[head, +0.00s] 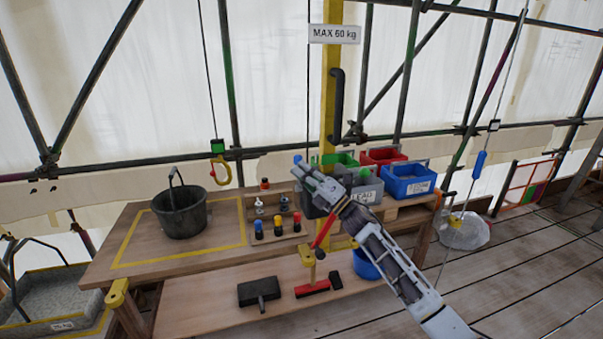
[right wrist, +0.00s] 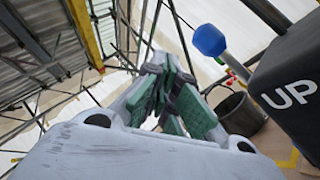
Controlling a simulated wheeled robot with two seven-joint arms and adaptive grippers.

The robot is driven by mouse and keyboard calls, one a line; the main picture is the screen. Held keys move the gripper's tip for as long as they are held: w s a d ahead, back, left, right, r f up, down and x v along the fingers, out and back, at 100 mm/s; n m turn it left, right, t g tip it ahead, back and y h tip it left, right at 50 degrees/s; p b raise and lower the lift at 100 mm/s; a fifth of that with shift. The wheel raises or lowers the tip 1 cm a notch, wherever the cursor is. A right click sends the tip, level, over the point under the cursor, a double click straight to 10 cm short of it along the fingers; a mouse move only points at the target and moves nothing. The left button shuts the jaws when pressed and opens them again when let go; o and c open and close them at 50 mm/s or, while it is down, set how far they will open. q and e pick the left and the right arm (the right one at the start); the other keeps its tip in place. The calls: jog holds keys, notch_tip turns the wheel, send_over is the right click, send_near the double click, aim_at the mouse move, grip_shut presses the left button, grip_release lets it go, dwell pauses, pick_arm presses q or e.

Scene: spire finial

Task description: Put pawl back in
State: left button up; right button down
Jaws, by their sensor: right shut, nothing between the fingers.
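A dark box marked UP (right wrist: 290,92) fills the right of the right wrist view. A blue knob (right wrist: 209,40) on a pale rod sticks out beside it; whether this is the pawl I cannot tell. The blue knob also shows in the head view (head: 297,159), just above the fingers. My right gripper (head: 308,174) is in front of the yellow post, shut and empty. In the right wrist view its green-padded fingers (right wrist: 165,95) are left of the knob and apart from it. The gripper and wrist hide much of the box in the head view. My left gripper is out of view.
A black bucket (head: 181,212) stands on the wooden bench (head: 130,240). A yellow hook (head: 220,172) hangs right of it. Blue (head: 408,187) and red (head: 382,155) bins stand behind my right arm. A mallet (head: 259,292) lies on the lower shelf.

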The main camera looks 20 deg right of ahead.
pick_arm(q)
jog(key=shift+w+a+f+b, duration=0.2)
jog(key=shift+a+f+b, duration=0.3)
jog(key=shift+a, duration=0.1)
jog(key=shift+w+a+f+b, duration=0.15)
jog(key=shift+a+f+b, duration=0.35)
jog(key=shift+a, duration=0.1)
pick_arm(e)
jog(key=s+d, duration=0.5)
jog(key=s, duration=0.3)
jog(key=shift+s+d, duration=0.3)
jog(key=shift+d, duration=0.1)
